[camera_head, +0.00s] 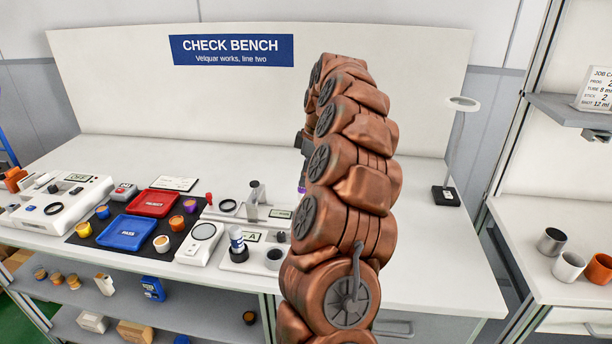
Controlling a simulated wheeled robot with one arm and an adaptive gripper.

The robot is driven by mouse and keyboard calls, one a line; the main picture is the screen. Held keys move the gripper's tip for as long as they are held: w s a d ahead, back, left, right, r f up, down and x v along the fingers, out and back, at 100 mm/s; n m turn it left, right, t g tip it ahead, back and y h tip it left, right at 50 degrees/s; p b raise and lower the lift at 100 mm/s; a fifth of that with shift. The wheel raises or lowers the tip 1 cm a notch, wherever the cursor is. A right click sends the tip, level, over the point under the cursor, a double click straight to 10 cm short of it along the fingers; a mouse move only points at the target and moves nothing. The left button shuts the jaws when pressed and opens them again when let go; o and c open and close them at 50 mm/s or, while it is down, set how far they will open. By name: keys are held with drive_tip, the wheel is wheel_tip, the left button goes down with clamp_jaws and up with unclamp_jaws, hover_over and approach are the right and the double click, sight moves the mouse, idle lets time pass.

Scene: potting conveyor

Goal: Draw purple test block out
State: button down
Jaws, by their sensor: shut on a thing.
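My copper-coloured arm rises through the middle of the view and hides much of the bench behind it. Only a dark edge of my gripper (302,165) shows at the arm's left side; its fingertips are mostly hidden. A small purple patch, the visible part of the purple test block (301,189), shows just below that edge. My gripper is shut on it. Whether the block touches anything else is hidden by the arm.
Left of the arm stand a grey post fixture (256,194), a white gauge with a round dial (203,232), a red tray (153,203), a blue tray (126,232) and several small pots. A magnifier stand (446,195) is at right. The bench right of the arm (430,250) is mostly clear.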

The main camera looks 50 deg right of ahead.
drive_tip(key=shift+r, duration=0.15)
drive_tip(key=shift+r+p, duration=1.55)
drive_tip(key=shift+r, duration=1.8)
